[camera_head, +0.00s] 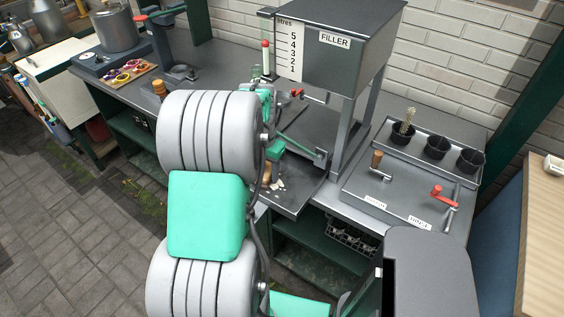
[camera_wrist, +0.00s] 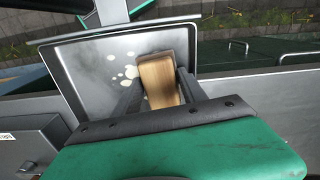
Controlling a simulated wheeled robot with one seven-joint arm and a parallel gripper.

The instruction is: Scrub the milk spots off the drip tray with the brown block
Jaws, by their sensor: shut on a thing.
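The brown block (camera_wrist: 163,78) is wood-coloured and sits between the two dark fingers of my gripper (camera_wrist: 155,85) in the wrist view. My gripper is shut on it. The drip tray (camera_wrist: 84,63) is a grey, rimmed tray below the block. Pale milk spots (camera_wrist: 130,71) show on it just left of the block. In the head view the drip tray (camera_head: 301,193) is under the filler, partly hidden by my arm. The block (camera_head: 267,174) and some pale spots (camera_head: 278,184) show there near the tray's front. I cannot tell whether the block touches the tray.
The filler (camera_head: 335,55) stands on legs over the tray. A red-handled tap (camera_head: 299,94) juts from its front. To the right is a metal panel (camera_head: 400,195) with handles and several black cups (camera_head: 436,146). A pot (camera_head: 117,32) stands at the far left of the counter.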

